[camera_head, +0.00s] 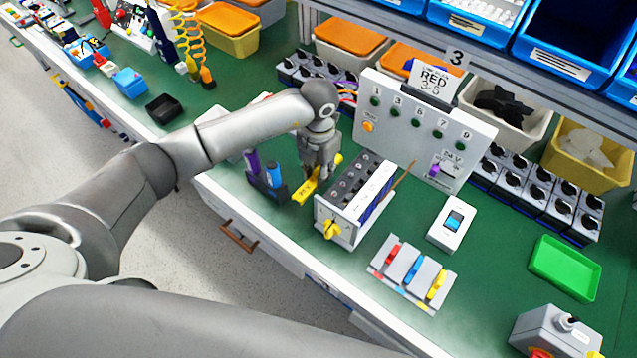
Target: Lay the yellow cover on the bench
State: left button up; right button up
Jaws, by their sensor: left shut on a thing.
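The yellow cover (304,191) is a small bright yellow piece. It shows on both sides of my left gripper's fingertips, its middle hidden by them. My left gripper (319,175) points down, shut on the cover, just left of the rotary switch box (338,213). I cannot tell whether the cover touches the green bench (390,217). The switch box is light, with a row of dark terminals on top and a yellow knob (330,229) on its front end. My right gripper is out of view.
A dark holder with blue and purple handles (268,182) stands close left of the gripper. Behind the switch box is an upright lamp panel (412,128). A rocker switch (451,222), a block with coloured levers (412,273) and a green tray (565,267) lie to the right.

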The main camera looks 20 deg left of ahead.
aim_at(319, 192)
pick_arm(q)
notch_tip(319, 192, down, 2)
jog(key=shift+f, duration=0.2)
notch_tip(319, 192, down, 3)
jog(key=shift+f+p, duration=0.1)
jog(key=shift+p, duration=0.35)
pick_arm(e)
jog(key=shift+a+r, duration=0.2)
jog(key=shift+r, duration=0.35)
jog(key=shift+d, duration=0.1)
pick_arm(q)
jog(key=shift+f, duration=0.2)
jog(key=o, duration=1)
jog(key=shift+r, duration=0.1)
jog(key=shift+c, duration=0.2)
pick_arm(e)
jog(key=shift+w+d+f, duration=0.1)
pick_arm(q)
jog(key=shift+r, duration=0.1)
